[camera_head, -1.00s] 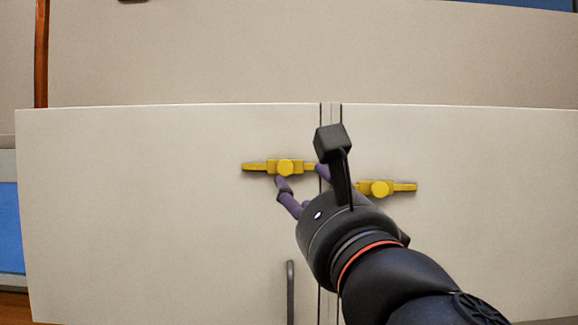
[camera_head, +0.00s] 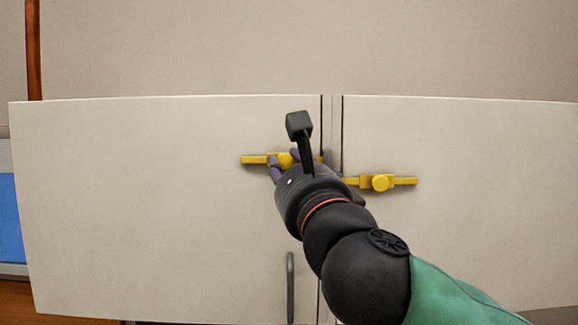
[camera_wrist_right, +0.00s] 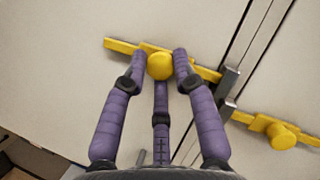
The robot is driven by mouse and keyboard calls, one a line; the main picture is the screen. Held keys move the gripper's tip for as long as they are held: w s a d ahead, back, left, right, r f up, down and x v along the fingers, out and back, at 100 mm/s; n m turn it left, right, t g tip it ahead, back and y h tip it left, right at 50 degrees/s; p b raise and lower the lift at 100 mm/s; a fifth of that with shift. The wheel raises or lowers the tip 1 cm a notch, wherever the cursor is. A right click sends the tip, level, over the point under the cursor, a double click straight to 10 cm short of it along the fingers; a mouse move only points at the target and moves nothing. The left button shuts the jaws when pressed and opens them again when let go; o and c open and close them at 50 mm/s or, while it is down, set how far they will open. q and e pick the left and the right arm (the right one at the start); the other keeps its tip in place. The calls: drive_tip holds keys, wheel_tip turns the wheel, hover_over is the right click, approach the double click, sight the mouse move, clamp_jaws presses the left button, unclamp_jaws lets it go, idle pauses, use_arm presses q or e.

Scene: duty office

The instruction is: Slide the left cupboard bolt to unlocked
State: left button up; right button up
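The left cupboard bolt (camera_head: 254,160) is a yellow bar with a round knob, on the left door near the seam. It also shows in the right wrist view (camera_wrist_right: 120,46), where its knob (camera_wrist_right: 160,66) is in plain sight. My right gripper (camera_head: 284,160) is at this knob; in the wrist view two purple fingers stand on either side of it and a third lies below. Slim gaps seem to remain, so it looks open around the knob. The bar's right end reaches a grey bracket (camera_wrist_right: 230,82) at the seam; whether it enters cannot be told. My left gripper is out of view.
A second yellow bolt (camera_head: 405,181) sits on the right door, just right of my right wrist. A dark vertical handle (camera_head: 290,285) is low on the left door. The left door (camera_head: 130,210) is otherwise bare and flat.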

sight(259, 157)
drive_tip(key=shift+r, duration=0.1)
clamp_jaws()
drive_tip(key=shift+s+a+r, duration=0.1)
drive_tip(key=shift+a+r, duration=0.05)
drive_tip(key=shift+a, duration=1.7)
drive_tip(key=shift+d, duration=0.15)
drive_tip(key=o, duration=0.7)
unclamp_jaws()
drive_tip(key=shift+o, duration=0.8)
drive_tip(key=shift+a, duration=0.35)
drive_tip(key=shift+s+d+f, duration=0.25)
drive_tip(key=v, duration=1.1)
drive_tip(key=shift+s, duration=0.15)
